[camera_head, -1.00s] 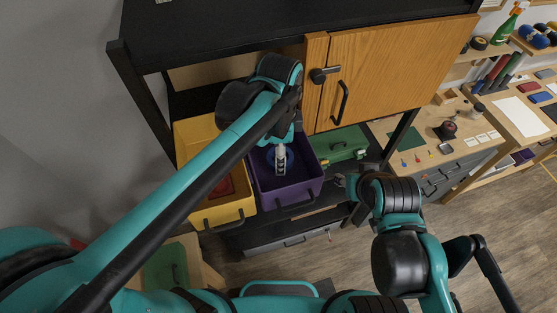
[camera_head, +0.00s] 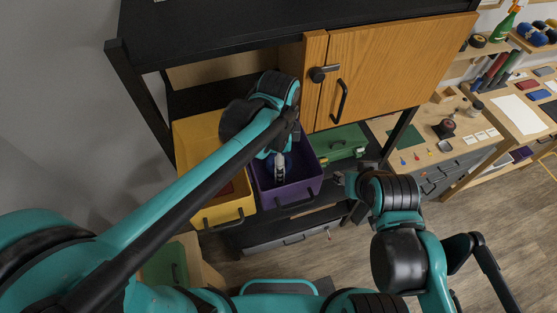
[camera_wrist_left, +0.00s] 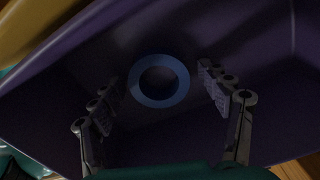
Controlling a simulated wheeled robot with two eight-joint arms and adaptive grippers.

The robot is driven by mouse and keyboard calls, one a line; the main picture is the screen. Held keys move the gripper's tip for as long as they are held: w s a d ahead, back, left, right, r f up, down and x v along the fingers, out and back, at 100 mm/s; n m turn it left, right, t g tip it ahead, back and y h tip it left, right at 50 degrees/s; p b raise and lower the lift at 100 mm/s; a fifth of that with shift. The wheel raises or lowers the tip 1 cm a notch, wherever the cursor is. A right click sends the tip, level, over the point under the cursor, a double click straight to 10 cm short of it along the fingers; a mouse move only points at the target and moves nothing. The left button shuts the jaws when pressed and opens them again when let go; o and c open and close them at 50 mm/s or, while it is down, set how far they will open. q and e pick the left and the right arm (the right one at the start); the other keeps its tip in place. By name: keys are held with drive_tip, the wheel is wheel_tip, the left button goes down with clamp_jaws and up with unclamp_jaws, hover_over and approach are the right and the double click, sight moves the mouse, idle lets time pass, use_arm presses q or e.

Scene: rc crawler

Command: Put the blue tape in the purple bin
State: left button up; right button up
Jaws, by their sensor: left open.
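The purple bin (camera_head: 302,191) stands on the shelf between a yellow bin and a green case. My left gripper (camera_head: 279,176) reaches down into the purple bin. In the left wrist view the blue tape (camera_wrist_left: 159,81), a ring, lies inside the purple bin (camera_wrist_left: 150,20). My left gripper (camera_wrist_left: 162,105) is open there, its fingers apart on either side of the ring and not touching it. My right gripper (camera_head: 342,182) is in front of the shelf, right of the bin; its fingers are too small to read.
The yellow bin (camera_head: 225,211) is left of the purple bin, and the green case (camera_head: 338,143) is right of it. A wooden cabinet door (camera_head: 395,68) and black shelf frame are above. A workbench (camera_head: 450,150) with tools stands at right.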

use_arm(q)
drive_tip(key=shift+r, duration=0.1)
wheel_tip(320, 180, up, 12)
idle(0.4)
idle(0.5)
